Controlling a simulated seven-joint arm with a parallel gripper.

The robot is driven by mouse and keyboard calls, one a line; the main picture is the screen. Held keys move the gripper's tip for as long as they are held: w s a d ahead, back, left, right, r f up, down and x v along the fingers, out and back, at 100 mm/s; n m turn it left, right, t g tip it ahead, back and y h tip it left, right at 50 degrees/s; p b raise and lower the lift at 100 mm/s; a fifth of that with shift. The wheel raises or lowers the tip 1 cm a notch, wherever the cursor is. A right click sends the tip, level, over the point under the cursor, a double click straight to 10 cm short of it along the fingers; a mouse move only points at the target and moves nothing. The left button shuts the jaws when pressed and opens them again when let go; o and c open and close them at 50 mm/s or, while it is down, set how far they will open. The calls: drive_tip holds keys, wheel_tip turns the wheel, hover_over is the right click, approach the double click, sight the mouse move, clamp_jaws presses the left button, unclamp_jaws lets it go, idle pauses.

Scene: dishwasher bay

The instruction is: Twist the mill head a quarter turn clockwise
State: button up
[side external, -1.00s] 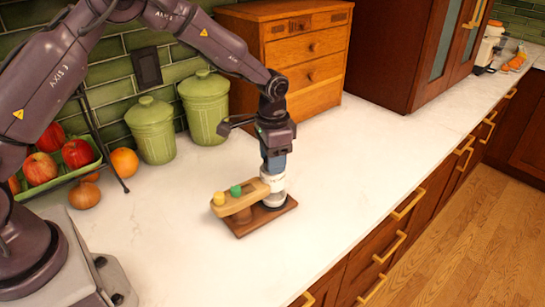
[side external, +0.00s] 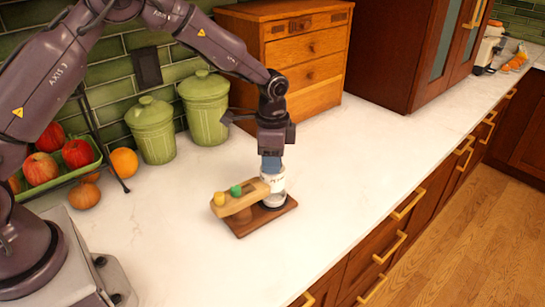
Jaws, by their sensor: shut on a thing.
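The mill (side external: 273,183) stands upright on a dark wooden base board (side external: 248,226). Its body is white with dark lettering, and a blue part (side external: 271,164), seemingly its head, shows at the top. My gripper (side external: 271,156) points straight down from above and is shut on the mill head. The fingers are small and partly hidden, so the exact contact cannot be seen. A light wooden arm (side external: 243,198) with a yellow knob (side external: 219,199) and a green knob (side external: 236,190) extends left of the mill, above the same board.
Two green lidded canisters (side external: 153,131) stand at the back left, near a tray of apples (side external: 58,174) and an orange (side external: 124,162). A wooden drawer chest (side external: 300,60) stands behind. The white counter (side external: 360,160) is clear to the right, up to its front edge.

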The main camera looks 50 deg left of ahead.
drive_tip(key=o, duration=0.9)
drive_tip(key=shift+r, duration=0.1)
wheel_tip(320, 180, up, 13)
drive_tip(key=shift+f, duration=0.1)
